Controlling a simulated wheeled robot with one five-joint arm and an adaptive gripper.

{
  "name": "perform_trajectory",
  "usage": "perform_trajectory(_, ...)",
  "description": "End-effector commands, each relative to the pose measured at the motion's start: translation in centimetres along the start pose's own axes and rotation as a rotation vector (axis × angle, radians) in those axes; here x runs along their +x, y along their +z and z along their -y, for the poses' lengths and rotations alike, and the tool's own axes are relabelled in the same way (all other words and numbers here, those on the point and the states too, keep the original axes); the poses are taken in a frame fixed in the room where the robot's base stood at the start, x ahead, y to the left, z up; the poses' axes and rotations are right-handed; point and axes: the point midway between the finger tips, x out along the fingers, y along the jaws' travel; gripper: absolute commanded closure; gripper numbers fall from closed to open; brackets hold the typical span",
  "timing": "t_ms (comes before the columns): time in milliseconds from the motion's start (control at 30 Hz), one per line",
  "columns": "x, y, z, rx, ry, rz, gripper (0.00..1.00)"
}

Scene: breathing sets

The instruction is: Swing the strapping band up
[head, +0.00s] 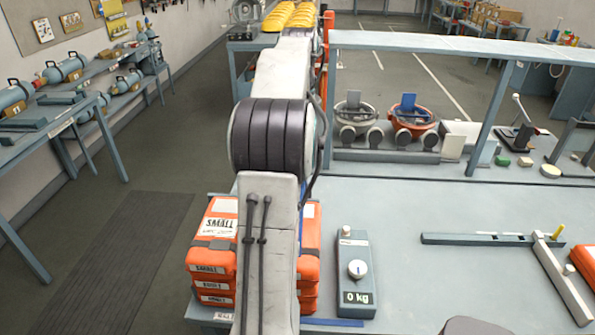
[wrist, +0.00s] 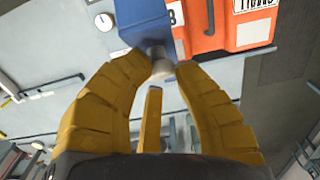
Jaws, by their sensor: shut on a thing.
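A blue part that looks like the strapping band (wrist: 143,22) is at the top of the wrist view, with a pale round knob (wrist: 161,69) at its near end. My gripper (wrist: 165,66) has its yellow fingers closed on this knob. A thin blue strip (head: 333,322) shows at the bench edge. My gripper is hidden by my arm there.
A scale (head: 354,262) reading 0 kg stands just right of the cases. Farther right lie a grey bar (head: 463,239) and an angled rail (head: 562,280). Two bowl-like fixtures (head: 412,118) stand at the back. The bench middle (head: 430,205) is clear.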

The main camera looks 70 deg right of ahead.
Motion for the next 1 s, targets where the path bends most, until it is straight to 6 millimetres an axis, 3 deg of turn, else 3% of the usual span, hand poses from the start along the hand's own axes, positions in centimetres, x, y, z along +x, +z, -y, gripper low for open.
perform_trajectory(33,0.3,-1.0,0.0,-0.002,0.0,-0.011,1.0)
perform_trajectory(500,-1.5,-4.4,0.1,-0.002,0.0,-0.01,1.0)
perform_trajectory(1000,-2.0,-5.8,0.1,-0.003,0.0,-0.005,1.0)
